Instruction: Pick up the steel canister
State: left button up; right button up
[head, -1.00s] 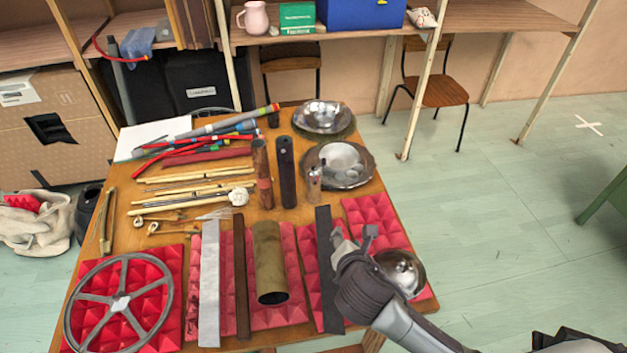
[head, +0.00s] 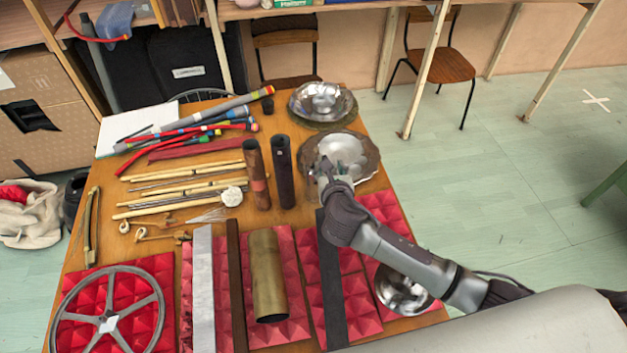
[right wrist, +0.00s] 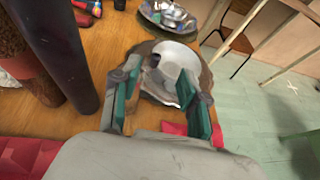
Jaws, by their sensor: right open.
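The steel canister is a small grey upright cylinder, seen clearly only in the earlier head view, beside the dark tube. It is now mostly hidden by my right gripper (head: 332,172) in the head view. In the right wrist view a small grey, dark-topped shape that looks like the canister (right wrist: 153,68) shows between the fingers, closer to the left one. My right gripper (right wrist: 163,88) is open around that area, with nothing visibly clamped. My left gripper is not in view.
A dark tube (head: 283,170) and a rusty tube (head: 257,172) stand just left of the gripper. A metal bowl on a plate (head: 362,158) lies close behind it. Another bowl (head: 322,98) is farther back. Red foam pads with bars and a brass tube (head: 268,275) fill the front.

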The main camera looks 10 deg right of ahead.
aim_at(325, 156)
jog(key=x, duration=0.6)
jog(key=shift+w+a+f, duration=0.25)
jog(key=shift+w+f, duration=0.15)
jog(key=shift+w, duration=0.25)
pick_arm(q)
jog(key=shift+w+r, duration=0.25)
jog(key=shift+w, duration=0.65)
pick_arm(e)
grip_shut()
